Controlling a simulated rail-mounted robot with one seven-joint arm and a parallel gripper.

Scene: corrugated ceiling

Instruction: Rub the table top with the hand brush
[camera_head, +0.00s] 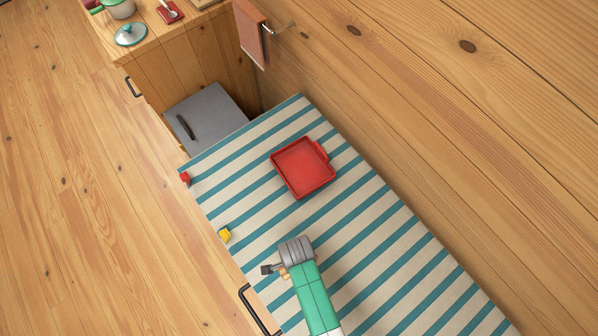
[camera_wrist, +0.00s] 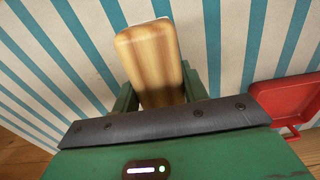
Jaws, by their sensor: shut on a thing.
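The table top (camera_head: 378,232) has teal and cream stripes and fills the middle of the head view. Its stripes also show in the wrist view (camera_wrist: 228,45). My gripper (camera_wrist: 158,92) is shut on the wooden hand brush (camera_wrist: 150,55), whose pale, rounded block stands between the two green fingers. A thin pale edge shows at the brush's far end; its bristles are mostly hidden. In the head view my gripper (camera_head: 273,270) is over the near left part of the table, with only a small tan bit of the brush visible. I cannot tell whether the brush touches the table.
A red tray (camera_head: 303,168) lies on the far part of the table. A small yellow object (camera_head: 225,234) and a small red object (camera_head: 185,178) are at the left edge. A grey cabinet (camera_head: 208,115) stands beyond. A wooden wall borders the right; the table's right side is clear.

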